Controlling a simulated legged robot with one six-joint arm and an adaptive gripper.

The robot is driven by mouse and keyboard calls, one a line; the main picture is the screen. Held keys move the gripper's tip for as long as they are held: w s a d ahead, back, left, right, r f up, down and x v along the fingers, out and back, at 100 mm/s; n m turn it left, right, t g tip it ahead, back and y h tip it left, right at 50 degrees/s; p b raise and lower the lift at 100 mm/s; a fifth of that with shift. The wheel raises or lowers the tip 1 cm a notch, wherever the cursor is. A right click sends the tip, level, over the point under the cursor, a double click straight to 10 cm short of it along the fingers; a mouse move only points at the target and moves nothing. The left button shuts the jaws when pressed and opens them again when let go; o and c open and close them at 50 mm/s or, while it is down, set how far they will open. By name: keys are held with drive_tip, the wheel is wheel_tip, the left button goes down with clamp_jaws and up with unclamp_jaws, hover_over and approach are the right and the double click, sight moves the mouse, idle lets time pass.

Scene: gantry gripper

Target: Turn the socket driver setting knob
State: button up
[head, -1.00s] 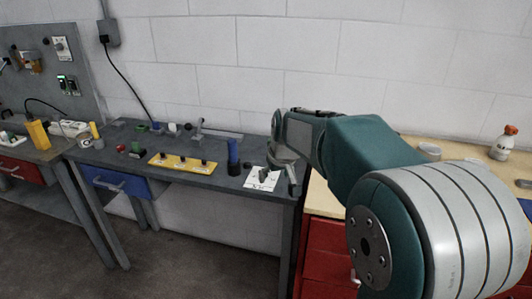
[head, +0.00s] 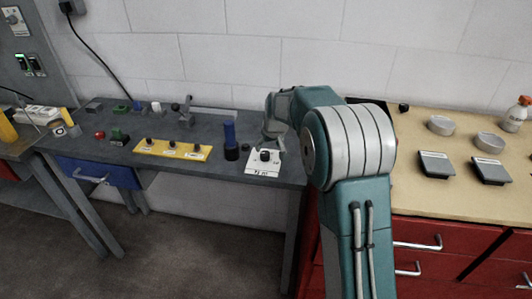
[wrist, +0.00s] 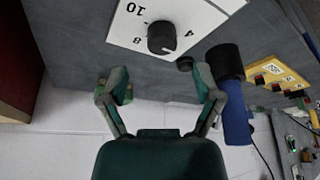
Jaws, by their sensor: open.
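The black round setting knob (wrist: 162,38) sits on a white dial plate (wrist: 125,22) marked with numbers such as 10, 8 and 4 in the wrist view. In the head view the knob (head: 265,155) and plate (head: 263,168) lie near the right end of the grey bench. My gripper (wrist: 160,88) is open and empty, its two fingers spread on either side below the knob in the wrist picture, apart from it. In the head view my gripper (head: 273,135) hangs just behind the plate, partly hidden by my arm.
A blue upright handle with a black base (head: 230,142) stands just left of the plate. A yellow panel with several black knobs (head: 172,149) lies farther left. The white wall (head: 230,60) is behind the bench; a wooden-topped red cabinet (head: 450,205) stands right.

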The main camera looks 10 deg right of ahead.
sight(265, 154)
drive_tip(key=x, duration=0.5)
drive_tip(key=shift+a+f, duration=0.1)
drive_tip(key=shift+a, duration=0.15)
drive_tip(key=c, duration=1.1)
